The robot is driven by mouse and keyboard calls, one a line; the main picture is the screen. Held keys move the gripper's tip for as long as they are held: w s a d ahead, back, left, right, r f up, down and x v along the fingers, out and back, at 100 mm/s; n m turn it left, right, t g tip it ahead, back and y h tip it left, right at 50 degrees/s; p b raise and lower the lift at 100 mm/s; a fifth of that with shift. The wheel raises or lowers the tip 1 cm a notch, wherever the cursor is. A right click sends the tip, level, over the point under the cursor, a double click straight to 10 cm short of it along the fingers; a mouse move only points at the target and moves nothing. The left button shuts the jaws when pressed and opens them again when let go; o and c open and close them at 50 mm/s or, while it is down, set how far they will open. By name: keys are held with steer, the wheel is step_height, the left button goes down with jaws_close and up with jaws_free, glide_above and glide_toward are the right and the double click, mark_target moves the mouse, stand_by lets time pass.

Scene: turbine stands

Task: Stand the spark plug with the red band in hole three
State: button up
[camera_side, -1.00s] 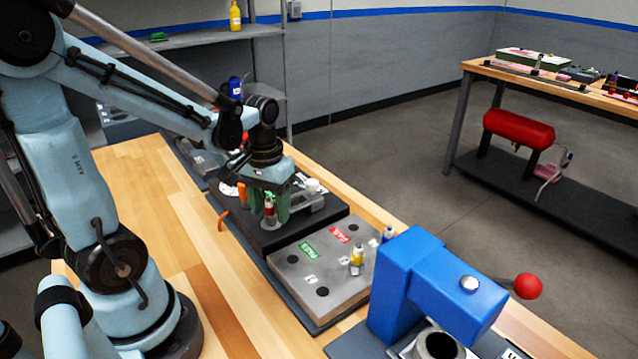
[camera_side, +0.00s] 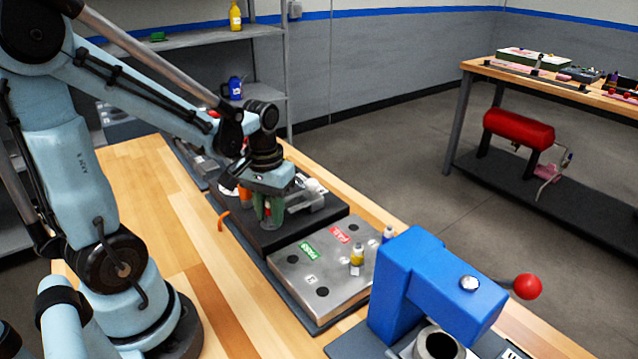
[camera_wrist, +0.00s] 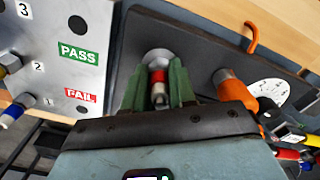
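The spark plug with the red band (camera_wrist: 158,76) stands upright on a round grey base in the wrist view. My gripper (camera_side: 268,215) is low around it, with a green finger on either side; these fingers also show in the wrist view (camera_wrist: 158,85). I cannot tell whether they press on the plug. In the side view the fingers mostly hide the plug. Hole three (camera_side: 323,292) is an empty dark hole near the front corner of the grey plate (camera_side: 300,272). A yellow-banded plug (camera_side: 357,256) and a blue-banded plug (camera_side: 388,236) stand in the other numbered holes.
The blue press (camera_side: 430,285) with a red-knobbed lever stands just right of the plate. An orange-handled tool (camera_wrist: 238,95) and a white dial (camera_wrist: 268,90) lie close beside my gripper. Bare wooden bench (camera_side: 215,270) lies left of the plate.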

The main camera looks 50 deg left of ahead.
jaws_close()
steer(key=shift+r, duration=0.65)
steer(key=shift+r, duration=1.95)
steer(key=w+d+r+m, duration=0.1)
steer(key=d+m, duration=0.1)
steer(key=d, duration=0.8)
steer(key=m, duration=0.3)
glide_above(322, 280)
steer(key=s+d, duration=0.1)
steer(key=d, duration=0.1)
steer(key=shift+s+f, duration=0.2)
steer(key=shift+f, duration=1.75)
steer(key=shift+f, duration=1.9)
